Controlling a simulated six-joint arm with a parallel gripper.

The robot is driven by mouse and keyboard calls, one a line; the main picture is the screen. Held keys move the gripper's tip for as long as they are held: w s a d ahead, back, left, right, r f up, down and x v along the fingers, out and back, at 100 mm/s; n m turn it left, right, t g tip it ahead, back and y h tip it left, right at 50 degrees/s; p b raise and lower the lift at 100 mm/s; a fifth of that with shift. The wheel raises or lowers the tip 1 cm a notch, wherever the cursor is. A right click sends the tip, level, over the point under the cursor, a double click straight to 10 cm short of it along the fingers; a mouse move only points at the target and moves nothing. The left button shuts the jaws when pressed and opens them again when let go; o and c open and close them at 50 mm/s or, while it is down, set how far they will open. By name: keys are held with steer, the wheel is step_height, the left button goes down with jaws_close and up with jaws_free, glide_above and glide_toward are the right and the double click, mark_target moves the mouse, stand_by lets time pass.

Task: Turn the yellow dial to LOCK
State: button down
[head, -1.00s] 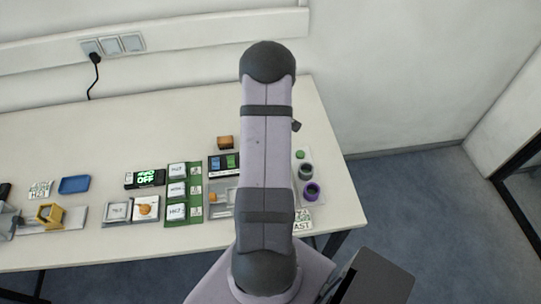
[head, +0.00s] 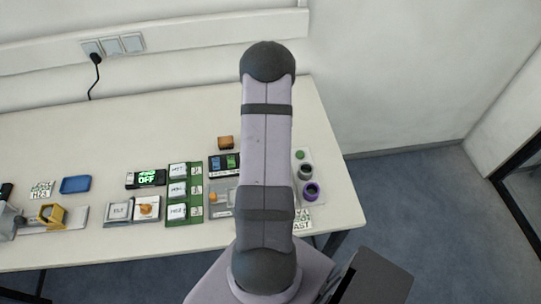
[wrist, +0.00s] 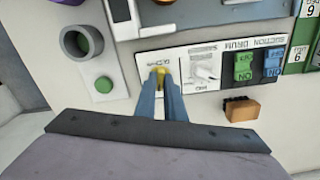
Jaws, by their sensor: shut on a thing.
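The yellow dial (wrist: 160,72) sits on a white panel (wrist: 175,57) in the wrist view, near the panel's left end. My gripper (wrist: 160,82) has its two blue-grey fingers shut on the dial, one on each side. The fingers cover part of the dial, and its pointing direction is hard to tell. Small lettering beside it appears upside down and is too small to read. In the head view my arm hides the dial and gripper.
Green (wrist: 243,66) and blue (wrist: 272,62) switches stand right of the dial. A wooden block (wrist: 241,108) lies in front of them. A green button (wrist: 104,84) and grey ring (wrist: 80,42) are at left. The table's back (head: 120,120) is clear.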

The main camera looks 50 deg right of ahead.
stand_by(0.3)
steer(key=m, duration=0.4)
steer(key=shift+m, duration=0.4)
steer(key=c, duration=2)
jaws_free()
steer(key=shift+r, duration=0.2)
steer(key=shift+r+p, duration=2.75)
steer(key=shift+r, duration=0.6)
